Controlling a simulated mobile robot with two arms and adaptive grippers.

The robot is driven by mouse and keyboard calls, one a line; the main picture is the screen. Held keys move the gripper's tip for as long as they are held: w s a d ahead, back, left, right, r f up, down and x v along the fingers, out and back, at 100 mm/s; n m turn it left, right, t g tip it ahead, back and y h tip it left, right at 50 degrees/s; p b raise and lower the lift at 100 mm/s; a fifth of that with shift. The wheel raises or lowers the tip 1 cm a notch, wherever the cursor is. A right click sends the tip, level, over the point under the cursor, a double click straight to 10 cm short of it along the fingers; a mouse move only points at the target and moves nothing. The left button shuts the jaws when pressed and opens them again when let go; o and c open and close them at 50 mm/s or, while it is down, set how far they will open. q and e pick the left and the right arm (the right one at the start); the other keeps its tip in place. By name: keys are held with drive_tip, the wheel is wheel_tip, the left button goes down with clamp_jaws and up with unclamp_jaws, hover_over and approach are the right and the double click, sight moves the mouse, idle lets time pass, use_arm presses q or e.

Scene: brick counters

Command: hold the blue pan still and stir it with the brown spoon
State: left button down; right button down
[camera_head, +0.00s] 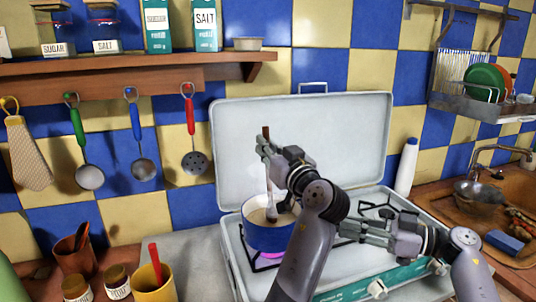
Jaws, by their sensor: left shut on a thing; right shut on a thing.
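The blue pan (266,239) stands on the left burner of the camping stove (232,268), with a pale filling inside. My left gripper (266,150) is above the pan, shut on the brown spoon (266,132). The spoon is nearly upright, and its lower end reaches down into the pan. My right gripper (348,228) is to the right of the pan at about rim height, its fingers pointing left and shut. It appears to grip the pan's handle, but my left arm hides the stretch between the pan and these fingers.
The open stove lid (350,130) stands behind the pan. A pink glow shows under the pan. A white bottle (406,168) stands right of the lid, near the sink (510,250). A yellow cup (153,284) and jars are at the front left. Utensils hang from the shelf (130,85).

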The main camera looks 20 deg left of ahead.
use_arm(q)
drive_tip(key=shift+w+a+r, duration=0.15)
drive_tip(key=shift+r, duration=0.85)
drive_tip(key=shift+w+a+r, duration=0.1)
drive_tip(key=shift+w+r, duration=0.05)
drive_tip(key=shift+r, duration=0.85)
drive_tip(key=shift+w+a+r, duration=0.15)
drive_tip(key=shift+r, duration=0.85)
drive_tip(key=shift+r, duration=2.5)
use_arm(e)
drive_tip(key=c, duration=1.4)
unclamp_jaws()
